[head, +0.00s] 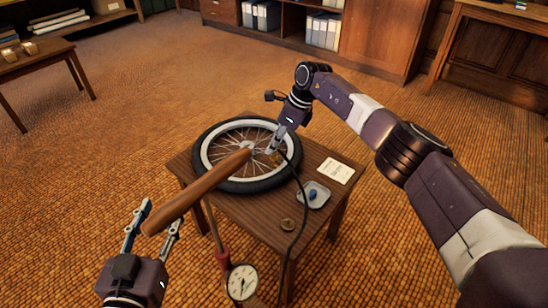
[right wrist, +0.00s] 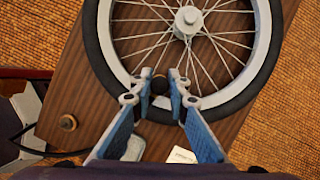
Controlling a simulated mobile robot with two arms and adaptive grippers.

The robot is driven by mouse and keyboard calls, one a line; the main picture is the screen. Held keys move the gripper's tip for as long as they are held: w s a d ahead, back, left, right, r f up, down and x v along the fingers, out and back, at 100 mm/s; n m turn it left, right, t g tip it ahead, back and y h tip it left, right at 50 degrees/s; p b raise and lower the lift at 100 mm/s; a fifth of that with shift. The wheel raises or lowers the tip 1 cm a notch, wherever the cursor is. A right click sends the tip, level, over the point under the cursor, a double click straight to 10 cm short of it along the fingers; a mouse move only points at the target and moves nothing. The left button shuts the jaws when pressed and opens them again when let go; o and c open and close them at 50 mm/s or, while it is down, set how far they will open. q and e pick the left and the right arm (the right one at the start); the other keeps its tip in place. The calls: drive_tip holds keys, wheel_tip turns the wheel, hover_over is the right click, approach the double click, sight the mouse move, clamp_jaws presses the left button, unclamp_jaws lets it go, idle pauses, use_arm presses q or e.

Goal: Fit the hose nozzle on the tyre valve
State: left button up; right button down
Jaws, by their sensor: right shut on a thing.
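The wheel, with its black tyre (head: 215,182) and pale rim, lies flat on a small wooden table. My right gripper (head: 274,149) is over the rim's inner edge, shut on the brass hose nozzle (head: 276,158). In the right wrist view, the nozzle's dark round end (right wrist: 160,85) sits between the fingertips (right wrist: 160,78). The black hose (head: 302,198) runs from there down past the table front. The valve is hidden by the fingers, so I cannot tell if the nozzle touches it. My left gripper (head: 157,224) is open, its fingers spread either side of the pump's wooden handle (head: 200,189).
The pump's pressure gauge (head: 242,282) stands at the front. On the table (head: 255,208) are a grey dish (head: 320,189) holding a blue piece (head: 312,194), a white card (head: 335,172) and a small round piece (head: 287,224). The surrounding carpet is clear.

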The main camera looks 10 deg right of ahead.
use_arm(q)
drive_tip(key=shift+w+d+r+t, duration=0.15)
drive_tip(key=shift+r+t, duration=0.45)
drive_tip(key=shift+r, duration=0.5)
use_arm(e)
drive_tip(key=shift+f, duration=0.3)
use_arm(q)
drive_tip(key=shift+r, duration=0.1)
use_arm(e)
drive_tip(key=shift+f, duration=0.1)
drive_tip(key=c, duration=1.8)
unclamp_jaws()
use_arm(q)
drive_tip(key=shift+r+h, duration=0.2)
drive_tip(key=shift+h, duration=0.1)
use_arm(e)
drive_tip(key=shift+o, duration=0.2)
use_arm(q)
drive_tip(key=shift+f, duration=0.1)
use_arm(e)
drive_tip(key=shift+d+r, duration=0.15)
drive_tip(key=shift+r, duration=0.25)
drive_tip(key=v, duration=1.1)
